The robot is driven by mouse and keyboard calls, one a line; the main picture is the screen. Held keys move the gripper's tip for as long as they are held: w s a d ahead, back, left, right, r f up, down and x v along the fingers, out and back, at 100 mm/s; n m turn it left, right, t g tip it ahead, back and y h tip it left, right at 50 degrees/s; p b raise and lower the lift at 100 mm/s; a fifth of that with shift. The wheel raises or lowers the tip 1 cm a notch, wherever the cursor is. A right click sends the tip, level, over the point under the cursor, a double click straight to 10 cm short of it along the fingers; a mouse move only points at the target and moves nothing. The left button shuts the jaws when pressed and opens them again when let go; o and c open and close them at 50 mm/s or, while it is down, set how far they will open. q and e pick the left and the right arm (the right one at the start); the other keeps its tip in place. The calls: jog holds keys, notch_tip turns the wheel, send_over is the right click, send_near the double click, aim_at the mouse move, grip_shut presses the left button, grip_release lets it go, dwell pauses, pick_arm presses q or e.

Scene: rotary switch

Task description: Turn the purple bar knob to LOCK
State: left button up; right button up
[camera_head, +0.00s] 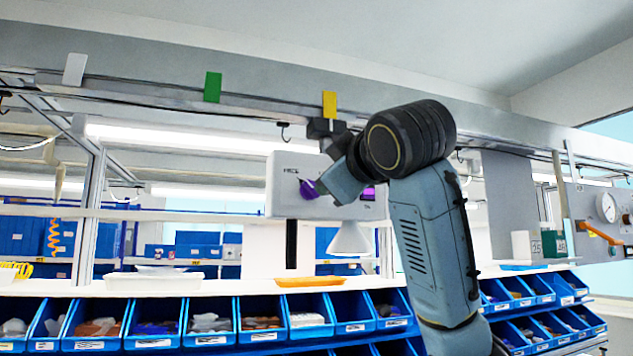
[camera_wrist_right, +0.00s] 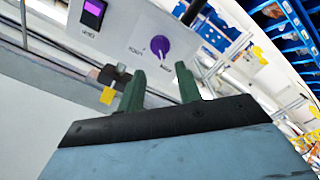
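The purple bar knob (camera_head: 308,189) sits on the front of a light grey panel box (camera_head: 285,204), left of my right gripper in the head view. It also shows in the right wrist view (camera_wrist_right: 160,46), with small labels beside it that I cannot read surely. My right gripper (camera_wrist_right: 160,69) has its two dark green fingers apart with nothing between them. The knob lies just beyond the fingertips, roughly in line with the gap, and appears apart from them. In the head view my right arm covers part of the panel. My left gripper is not in view.
A purple-lit square (camera_wrist_right: 93,13) is on the same panel. A rail above carries a yellow tag (camera_head: 329,105) and a green tag (camera_head: 213,87). Below are a shelf with an orange tray (camera_head: 310,282) and rows of blue bins (camera_head: 153,342). A white cone-shaped lamp (camera_head: 349,240) hangs under the panel.

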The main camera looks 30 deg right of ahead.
aim_at(310, 187)
jog(key=p+x, duration=0.3)
jog(key=x, duration=0.6)
jog(key=shift+w, duration=0.1)
grip_shut()
